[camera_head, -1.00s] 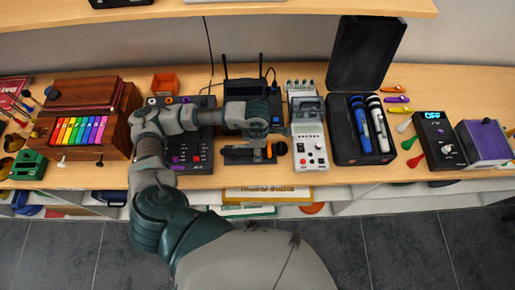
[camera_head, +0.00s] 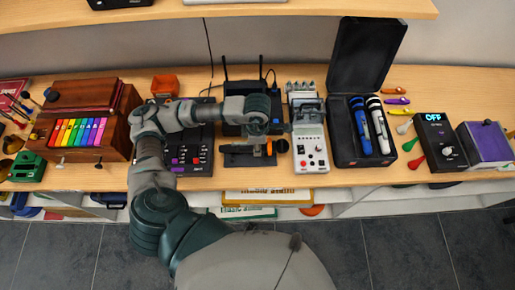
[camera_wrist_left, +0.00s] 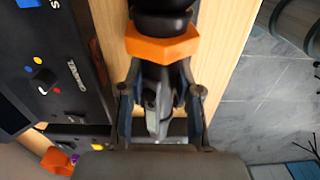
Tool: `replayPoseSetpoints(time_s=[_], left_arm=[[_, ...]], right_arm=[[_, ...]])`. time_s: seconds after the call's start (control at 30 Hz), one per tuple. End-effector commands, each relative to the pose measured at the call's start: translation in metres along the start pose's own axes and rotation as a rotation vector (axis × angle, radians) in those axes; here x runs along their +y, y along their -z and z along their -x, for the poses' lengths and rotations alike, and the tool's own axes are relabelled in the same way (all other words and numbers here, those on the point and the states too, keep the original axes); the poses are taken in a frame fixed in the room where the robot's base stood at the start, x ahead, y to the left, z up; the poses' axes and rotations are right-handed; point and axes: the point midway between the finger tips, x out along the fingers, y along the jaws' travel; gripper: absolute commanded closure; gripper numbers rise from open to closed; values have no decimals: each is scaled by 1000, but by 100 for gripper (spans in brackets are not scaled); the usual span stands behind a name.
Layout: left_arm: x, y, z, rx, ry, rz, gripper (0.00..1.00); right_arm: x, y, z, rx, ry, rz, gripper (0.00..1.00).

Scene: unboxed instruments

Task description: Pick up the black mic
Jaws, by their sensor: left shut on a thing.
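The black mic has a black head and an orange ring. In the left wrist view its black head (camera_wrist_left: 160,18) is at the top, with the orange ring (camera_wrist_left: 163,44) just below. In the head view, its orange ring (camera_head: 270,148) and dark head (camera_head: 282,146) show near the table's front edge. My left gripper (camera_wrist_left: 160,95) is shut on the mic below the ring, with one finger on each side of its body. It also shows in the head view (camera_head: 266,141), where the hand partly covers the mic. My right gripper is not in view.
A white-grey device (camera_head: 311,145) stands close to the right of the mic. A black control panel (camera_head: 190,150) is to the left, and a black router (camera_head: 234,115) is behind. An open black case (camera_head: 345,151) holds blue and white mics. The table's front edge is near.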

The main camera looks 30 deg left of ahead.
Motion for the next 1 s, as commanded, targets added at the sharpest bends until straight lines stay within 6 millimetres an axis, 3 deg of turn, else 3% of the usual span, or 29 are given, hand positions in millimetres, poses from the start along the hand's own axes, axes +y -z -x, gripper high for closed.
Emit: replayPoseSetpoints(time_s=[0.17, 0.37, 0.53, 1.0], left_arm=[[-33, 4, 6, -1, 0, -7, 100], [-79, 8, 11, -3, 0, -8, 100], [-111, 13, 23, 1, 4, -4, 100], [-132, 15, 22, 2, 4, 0, 100]], right_arm=[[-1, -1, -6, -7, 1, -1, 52], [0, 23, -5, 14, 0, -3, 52], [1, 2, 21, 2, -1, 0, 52], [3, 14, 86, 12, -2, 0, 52]])
